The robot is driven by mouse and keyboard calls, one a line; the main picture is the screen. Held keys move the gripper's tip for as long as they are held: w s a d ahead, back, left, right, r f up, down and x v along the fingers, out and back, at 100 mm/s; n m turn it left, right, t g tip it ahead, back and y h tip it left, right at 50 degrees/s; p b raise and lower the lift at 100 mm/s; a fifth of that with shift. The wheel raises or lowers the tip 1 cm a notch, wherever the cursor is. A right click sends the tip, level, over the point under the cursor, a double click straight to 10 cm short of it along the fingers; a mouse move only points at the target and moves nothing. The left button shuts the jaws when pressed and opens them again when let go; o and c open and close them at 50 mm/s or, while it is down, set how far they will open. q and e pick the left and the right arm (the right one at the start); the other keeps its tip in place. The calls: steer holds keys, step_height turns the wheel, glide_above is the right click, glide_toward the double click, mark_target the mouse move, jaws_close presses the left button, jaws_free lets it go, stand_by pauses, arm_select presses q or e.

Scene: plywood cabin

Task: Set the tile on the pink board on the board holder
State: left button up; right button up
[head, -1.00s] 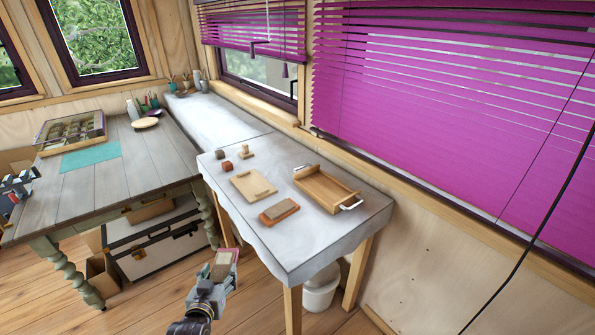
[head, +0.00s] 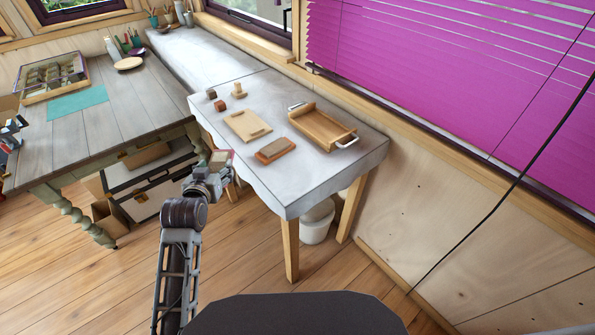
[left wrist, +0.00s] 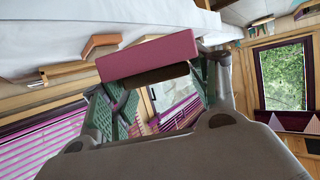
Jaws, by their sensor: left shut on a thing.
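My left gripper (head: 212,170) is shut on the pink board (left wrist: 150,55) with a brown tile (left wrist: 150,77) against its face. Gripper and load are at the left edge of the grey-white table, clear of its top. In the left wrist view the board's pink edge spans the gap between the green-padded fingers; which piece the pads press cannot be told. A pale flat wooden piece with raised strips (head: 248,125), possibly the board holder, lies on the table. My right gripper is not in view.
The grey-white table (head: 300,190) also bears an orange board with a brown tile (head: 276,150), a wooden tray with metal handles (head: 322,132), small blocks (head: 220,105) and a wooden stand (head: 239,91). A plank table (head: 130,130) stands left. The front right of the tabletop is clear.

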arm_select(q)
steer(key=w+d+r+m+h, duration=0.1)
steer(key=w+d+r, duration=0.3)
steer(key=r, duration=0.5)
steer(key=w+d+r+m+h, duration=0.1)
steer(key=w+d+r, duration=0.1)
steer(key=w+r, duration=0.5)
steer(key=w+d+m+g+h, duration=0.1)
steer(key=w+d+m+h, duration=0.15)
steer(key=d, duration=0.25)
steer(key=s+d+f+m+g+h, duration=0.2)
steer(key=s+d+f+m+h, duration=0.1)
steer(key=d+f, duration=0.2)
steer(key=s+d+f+m+g+h, duration=0.2)
steer(key=d+f, duration=0.3)
steer(key=f, duration=0.4)
steer(key=shift+s+d+f+m+g+h, duration=0.15)
steer(key=shift+s+d+m+g+h, duration=0.2)
steer(key=shift+m+h, duration=0.35)
steer(key=shift+f+p, duration=0.35)
steer(key=shift+f, duration=2.15)
